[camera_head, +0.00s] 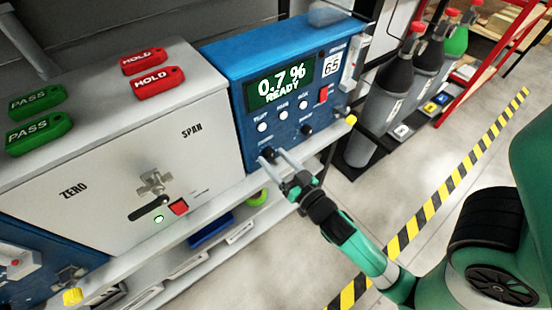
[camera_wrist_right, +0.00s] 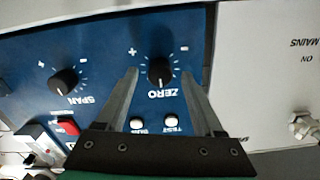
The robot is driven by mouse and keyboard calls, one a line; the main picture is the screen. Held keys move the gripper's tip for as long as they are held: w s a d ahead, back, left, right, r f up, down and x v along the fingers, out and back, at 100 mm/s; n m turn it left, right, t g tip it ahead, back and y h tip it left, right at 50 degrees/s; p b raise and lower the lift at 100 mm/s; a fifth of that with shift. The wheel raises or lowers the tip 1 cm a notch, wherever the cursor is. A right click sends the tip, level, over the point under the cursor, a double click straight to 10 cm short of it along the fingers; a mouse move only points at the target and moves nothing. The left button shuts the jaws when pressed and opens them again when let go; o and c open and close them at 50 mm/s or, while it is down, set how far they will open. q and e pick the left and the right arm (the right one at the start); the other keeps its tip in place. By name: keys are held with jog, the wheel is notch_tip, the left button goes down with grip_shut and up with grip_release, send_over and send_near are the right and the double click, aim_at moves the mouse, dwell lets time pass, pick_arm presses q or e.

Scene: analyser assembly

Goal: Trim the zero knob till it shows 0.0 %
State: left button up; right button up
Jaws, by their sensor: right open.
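The blue analyser (camera_head: 285,62) stands on the bench with its display (camera_head: 277,83) reading 0.7 % and READY. In the right wrist view the black zero knob (camera_wrist_right: 160,72) sits on the blue panel, with its ZERO label below it. My right gripper (camera_head: 275,157) is open at the lower left of the analyser's front. In the right wrist view its fingertips (camera_wrist_right: 159,62) lie on either side of the zero knob, with gaps on both sides. How deep they reach is hard to tell. My left gripper is not in view.
The span knob (camera_wrist_right: 65,82) and white buttons (camera_wrist_right: 172,122) are close by on the panel. A grey cabinet (camera_head: 110,175) with a valve (camera_head: 155,183) stands left, with red HOLD tags (camera_head: 160,82) and green PASS tags (camera_head: 38,130) on top. Gas cylinders (camera_head: 388,105) stand right.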

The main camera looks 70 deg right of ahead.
grip_shut()
jog(key=shift+n, duration=0.3)
jog(key=n+p, duration=0.1)
jog(key=n, duration=0.2)
jog(key=shift+r, duration=0.1)
jog(key=n+p, duration=0.1)
jog(key=n, duration=0.4)
jog(key=shift+a+n+p, duration=0.1)
jog(key=shift+n+p, duration=0.3)
jog(key=n+p, duration=0.1)
jog(key=n, duration=0.3)
jog(key=shift+n, duration=0.3)
jog(key=n+p, duration=0.1)
jog(key=n, duration=0.3)
jog(key=shift+n, duration=0.4)
